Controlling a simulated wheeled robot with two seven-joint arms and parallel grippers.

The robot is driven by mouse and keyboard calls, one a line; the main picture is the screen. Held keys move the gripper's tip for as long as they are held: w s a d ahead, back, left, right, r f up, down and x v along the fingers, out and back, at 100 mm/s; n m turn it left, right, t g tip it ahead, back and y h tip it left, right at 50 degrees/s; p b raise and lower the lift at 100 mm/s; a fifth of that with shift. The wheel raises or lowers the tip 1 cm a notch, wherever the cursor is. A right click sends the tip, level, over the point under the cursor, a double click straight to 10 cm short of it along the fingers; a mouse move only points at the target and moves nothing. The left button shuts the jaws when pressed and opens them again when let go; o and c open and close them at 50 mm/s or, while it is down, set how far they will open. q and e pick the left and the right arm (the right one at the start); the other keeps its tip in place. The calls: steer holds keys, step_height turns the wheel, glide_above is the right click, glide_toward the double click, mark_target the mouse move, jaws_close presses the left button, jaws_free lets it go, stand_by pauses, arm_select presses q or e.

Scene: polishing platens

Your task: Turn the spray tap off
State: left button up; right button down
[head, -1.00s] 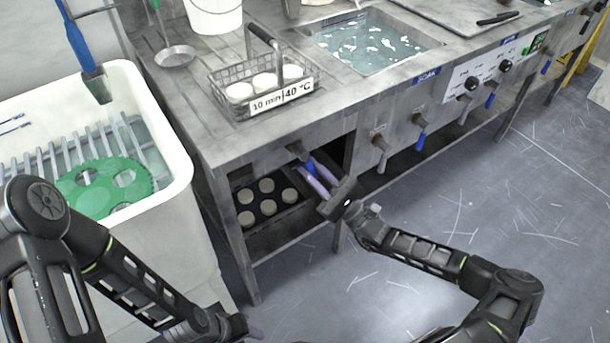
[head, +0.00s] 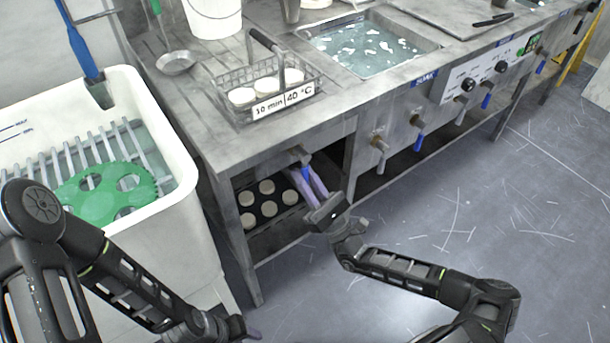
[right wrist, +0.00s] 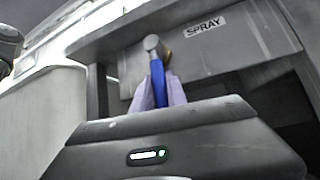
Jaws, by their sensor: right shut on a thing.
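The spray tap (head: 299,153) is on the front panel of the steel bench, left of the other taps. Its blue lever (right wrist: 157,84) points down, between the pale purple fingers of my right gripper (head: 313,181). That gripper is shut on the lever; its fingers also show in the right wrist view (right wrist: 161,93). A SPRAY label (right wrist: 205,28) is right of the tap there. My left gripper (head: 252,333) is low at the bottom edge of the head view, mostly cut off, and its jaws are unclear.
A white tub (head: 185,205) with a green disc (head: 85,200) stands at the left. A wire basket (head: 225,100) of white discs sits on the bench (head: 215,150). More tap levers (head: 418,140) line the bench front to the right. The floor before the bench is clear.

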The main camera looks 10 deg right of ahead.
steer(key=c, duration=1.3)
jaws_free()
steer(key=shift+f, duration=0.1)
steer(key=v, duration=0.7)
steer(key=shift+s+d+f+b, duration=0.2)
steer(key=shift+s+b, duration=0.05)
steer(key=shift+b, duration=0.15)
